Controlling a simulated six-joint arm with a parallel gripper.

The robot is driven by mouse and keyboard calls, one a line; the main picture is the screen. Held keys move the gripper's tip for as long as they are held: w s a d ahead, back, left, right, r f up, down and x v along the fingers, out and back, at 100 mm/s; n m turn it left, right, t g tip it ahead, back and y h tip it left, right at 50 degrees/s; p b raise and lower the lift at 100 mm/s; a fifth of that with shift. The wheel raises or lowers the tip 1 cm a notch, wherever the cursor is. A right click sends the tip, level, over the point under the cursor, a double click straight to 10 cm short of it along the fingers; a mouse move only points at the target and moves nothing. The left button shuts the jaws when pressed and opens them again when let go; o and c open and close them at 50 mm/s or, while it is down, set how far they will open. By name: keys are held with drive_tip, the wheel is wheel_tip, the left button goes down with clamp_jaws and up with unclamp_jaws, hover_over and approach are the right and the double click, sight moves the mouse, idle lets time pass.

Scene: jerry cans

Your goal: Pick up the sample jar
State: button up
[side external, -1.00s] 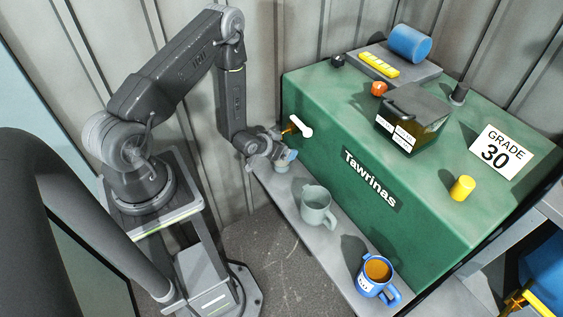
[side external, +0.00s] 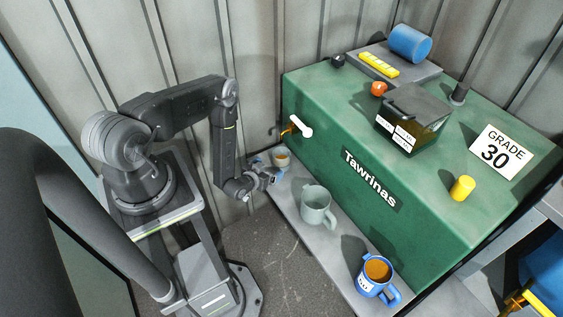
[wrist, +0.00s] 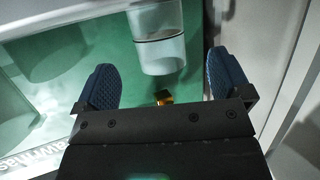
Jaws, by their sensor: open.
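In the wrist view the jar (wrist: 158,45) is a translucent cylinder with a dark band, cut off by the top edge. In the wrist view my gripper (wrist: 163,80) shows two blue textured fingers, wide apart and empty. The jar lies ahead, roughly in line with the gap. Contact is not visible.
A grey-green mug (side external: 317,208) stands close by on the shelf. A blue mug (side external: 376,278) is farther along.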

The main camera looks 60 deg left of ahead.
sight(276, 164)
drive_tip(key=shift+x, duration=3.5)
drive_tip(key=shift+d, duration=0.1)
drive_tip(key=c, duration=1.1)
drive_tip(key=shift+r, duration=0.1)
drive_tip(key=shift+c, duration=0.2)
